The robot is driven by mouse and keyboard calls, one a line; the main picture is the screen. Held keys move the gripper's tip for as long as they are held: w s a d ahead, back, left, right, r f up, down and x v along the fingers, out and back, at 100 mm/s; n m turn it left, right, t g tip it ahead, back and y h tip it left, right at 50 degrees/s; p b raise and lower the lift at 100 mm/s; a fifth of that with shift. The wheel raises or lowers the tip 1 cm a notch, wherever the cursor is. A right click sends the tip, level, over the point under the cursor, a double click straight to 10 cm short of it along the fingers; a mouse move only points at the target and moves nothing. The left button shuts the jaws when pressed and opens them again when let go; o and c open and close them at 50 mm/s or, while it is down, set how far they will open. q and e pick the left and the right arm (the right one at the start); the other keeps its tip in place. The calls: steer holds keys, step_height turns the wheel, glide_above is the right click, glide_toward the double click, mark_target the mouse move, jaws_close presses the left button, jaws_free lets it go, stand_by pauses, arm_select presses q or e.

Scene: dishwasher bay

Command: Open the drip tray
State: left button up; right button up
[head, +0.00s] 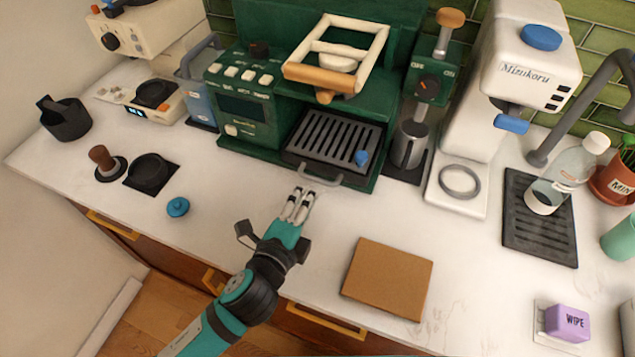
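The drip tray (330,140) is a black slatted tray low in the front of the green espresso machine (245,105). The tray appears to sit inside the machine's base. My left gripper (302,192) is just in front of the handle, above the counter, with its fingers pointing toward the machine. The fingers look close together with nothing visible between them, but this angle does not show how far apart they are. I see no clear contact with the handle. My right gripper is out of view.
A small blue object (361,157) sits at the tray's right front. A brown board (388,279) lies on the counter to the gripper's right. A blue-topped knob (177,207) lies to the left. The counter directly before the machine is mostly clear.

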arm_select(q)
steer(key=b+x, duration=0.1)
steer(key=x, duration=0.4)
steer(key=shift+f, duration=0.15)
steer(key=shift+b+x, duration=0.35)
steer(key=shift+x, duration=0.4)
jaws_close()
